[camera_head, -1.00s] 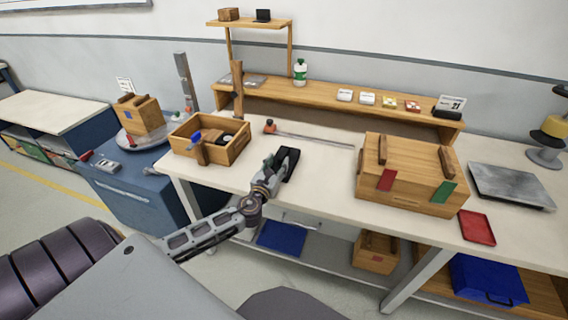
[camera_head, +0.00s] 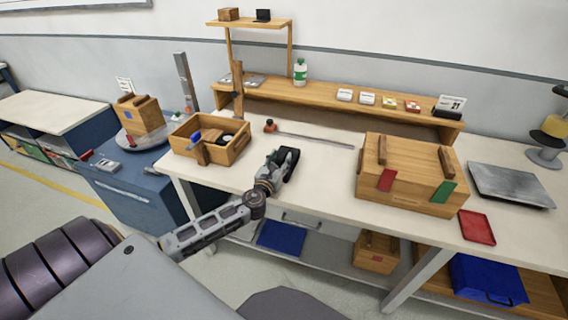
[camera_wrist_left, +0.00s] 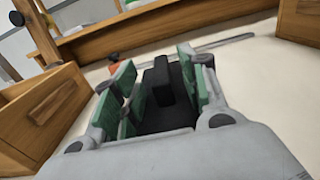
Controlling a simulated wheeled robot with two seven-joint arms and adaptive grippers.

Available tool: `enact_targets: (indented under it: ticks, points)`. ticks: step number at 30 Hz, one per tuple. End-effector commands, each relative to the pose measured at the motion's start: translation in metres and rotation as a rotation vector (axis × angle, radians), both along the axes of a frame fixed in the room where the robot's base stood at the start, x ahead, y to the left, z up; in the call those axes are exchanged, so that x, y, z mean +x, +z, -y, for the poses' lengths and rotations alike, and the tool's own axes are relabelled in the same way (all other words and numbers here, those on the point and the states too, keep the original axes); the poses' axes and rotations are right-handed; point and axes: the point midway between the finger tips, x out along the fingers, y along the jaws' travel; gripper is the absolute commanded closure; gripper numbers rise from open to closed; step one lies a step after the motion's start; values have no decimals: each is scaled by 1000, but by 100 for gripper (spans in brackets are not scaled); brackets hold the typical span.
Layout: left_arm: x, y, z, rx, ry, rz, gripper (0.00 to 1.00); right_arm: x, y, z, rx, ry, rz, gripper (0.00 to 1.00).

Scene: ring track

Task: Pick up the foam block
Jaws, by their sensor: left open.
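A black block (camera_wrist_left: 162,83), which I take to be the foam block, shows between the green-padded fingers of my left gripper (camera_wrist_left: 158,88) in the left wrist view. The fingers are apart, with pads on either side of the block; I cannot tell whether they touch it. In the head view my left gripper (camera_head: 284,160) is low over the white workbench, and the block is mostly hidden by the fingers there. My right gripper is not in view.
The open wooden box (camera_head: 238,150) with tools stands left of the gripper. The closed wooden crate (camera_head: 408,188) stands to its right. A thin metal rod (camera_head: 315,138) lies behind it, before the wooden shelf (camera_head: 330,100). The white bench top (camera_head: 325,180) between gripper and crate is clear.

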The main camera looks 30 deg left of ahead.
Motion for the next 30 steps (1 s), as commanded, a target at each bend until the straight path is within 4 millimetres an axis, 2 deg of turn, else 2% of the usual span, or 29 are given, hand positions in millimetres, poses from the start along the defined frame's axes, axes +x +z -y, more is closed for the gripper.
enact_targets:
  ticks: [12, 19, 28, 30]
  points:
    - [27, -1, -5, 0, 0, 0, 57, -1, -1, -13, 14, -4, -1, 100]
    - [28, -1, -6, 0, 0, -1, 57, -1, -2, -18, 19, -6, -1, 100]
    - [28, -1, -6, 0, 0, -1, 57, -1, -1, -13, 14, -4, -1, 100]
    - [28, -1, -6, 0, 0, -1, 64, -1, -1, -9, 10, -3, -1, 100]
